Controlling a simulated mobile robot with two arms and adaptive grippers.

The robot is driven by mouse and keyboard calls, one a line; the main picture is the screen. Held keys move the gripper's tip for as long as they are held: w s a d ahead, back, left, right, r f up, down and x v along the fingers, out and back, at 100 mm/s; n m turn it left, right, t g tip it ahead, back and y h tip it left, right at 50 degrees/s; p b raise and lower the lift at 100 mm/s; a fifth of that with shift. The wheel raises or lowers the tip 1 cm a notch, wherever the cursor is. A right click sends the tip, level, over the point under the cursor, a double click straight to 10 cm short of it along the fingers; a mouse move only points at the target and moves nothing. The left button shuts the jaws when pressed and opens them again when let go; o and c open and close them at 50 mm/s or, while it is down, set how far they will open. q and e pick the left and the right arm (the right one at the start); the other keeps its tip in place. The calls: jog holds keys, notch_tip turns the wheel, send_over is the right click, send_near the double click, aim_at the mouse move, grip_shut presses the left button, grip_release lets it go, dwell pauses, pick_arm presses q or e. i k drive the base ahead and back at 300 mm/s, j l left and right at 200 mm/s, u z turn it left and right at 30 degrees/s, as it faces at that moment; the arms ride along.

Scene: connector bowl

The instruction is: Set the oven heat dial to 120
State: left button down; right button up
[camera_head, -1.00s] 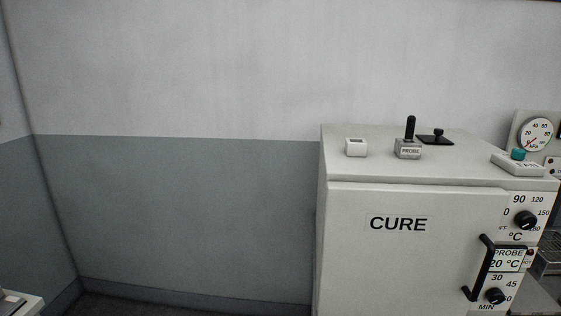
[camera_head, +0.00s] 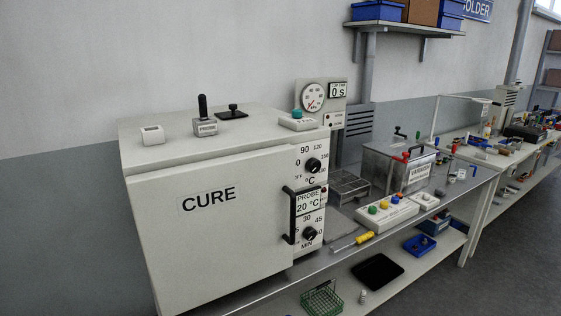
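The white CURE oven (camera_head: 235,240) stands at the left of the view with its door shut. Its heat dial (camera_head: 312,165) is a black knob at the upper right of the front panel, with 90, 120 and 150 among the marks around it. The knob's pointer is too small to read. Below it the probe display (camera_head: 308,202) reads 20 °C. A second black knob (camera_head: 309,233), marked MIN, sits lower on the panel. The black door handle (camera_head: 290,215) is just left of the panel. Neither of my grippers is in view.
A probe block (camera_head: 206,128), a small white box (camera_head: 153,135) and a green-button box (camera_head: 298,121) sit on the oven. A bench (camera_head: 462,196) runs right with a steel varnish tank (camera_head: 385,172), a button box (camera_head: 386,213) and a yellow-handled tool (camera_head: 364,238). Floor (camera_head: 500,275) is clear at lower right.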

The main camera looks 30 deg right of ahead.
aim_at(313, 165)
jog(key=z, duration=1.25)
